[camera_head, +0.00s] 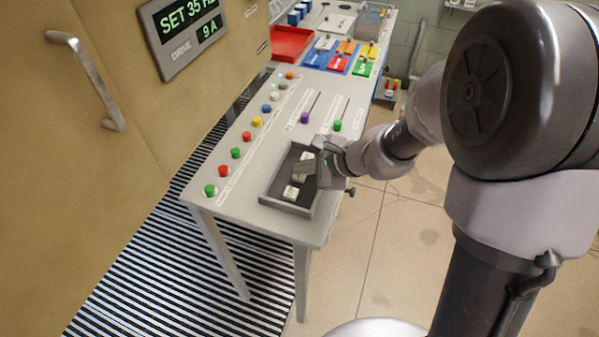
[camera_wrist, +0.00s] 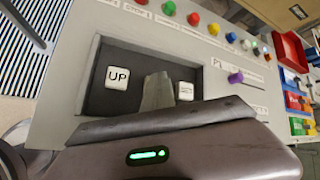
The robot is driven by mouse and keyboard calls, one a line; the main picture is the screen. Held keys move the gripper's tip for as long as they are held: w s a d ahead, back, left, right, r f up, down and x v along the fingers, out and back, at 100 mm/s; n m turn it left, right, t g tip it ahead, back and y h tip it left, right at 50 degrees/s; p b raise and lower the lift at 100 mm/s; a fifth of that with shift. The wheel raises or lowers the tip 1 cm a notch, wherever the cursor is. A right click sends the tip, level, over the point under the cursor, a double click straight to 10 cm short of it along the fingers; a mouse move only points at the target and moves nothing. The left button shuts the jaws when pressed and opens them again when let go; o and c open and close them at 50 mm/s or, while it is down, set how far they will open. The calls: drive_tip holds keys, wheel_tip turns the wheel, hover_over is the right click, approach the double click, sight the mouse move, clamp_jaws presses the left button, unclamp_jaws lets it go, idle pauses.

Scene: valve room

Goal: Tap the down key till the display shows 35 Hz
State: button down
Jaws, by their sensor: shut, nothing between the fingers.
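The display (camera_head: 185,30) on the tan cabinet reads SET 35 Hz, with 9 A below. The key tray (camera_wrist: 95,97), a dark recess in the grey desk, holds two white keys. The UP key (camera_wrist: 117,77) is in plain sight at the left of the wrist view and nearest in the head view (camera_head: 291,193). The other key (camera_wrist: 185,91) is partly hidden by my gripper, and its label cannot be read. My gripper (camera_wrist: 158,84) is shut and empty, its tip between the two keys in the wrist view. Whether it touches a key I cannot tell.
A row of coloured buttons (camera_head: 236,153) runs along the desk's left side. Purple (camera_head: 305,118) and green (camera_head: 337,125) slider knobs lie just beyond the recess. A red tray (camera_head: 291,44) and coloured blocks stand farther back. Open floor lies right of the desk.

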sight(303, 176)
drive_tip(key=shift+r, duration=0.1)
drive_tip(key=shift+r+p, duration=0.65)
drive_tip(key=shift+r, duration=0.1)
wheel_tip(303, 176, up, 5)
drive_tip(key=p, duration=0.3)
drive_tip(key=shift+p, duration=0.4)
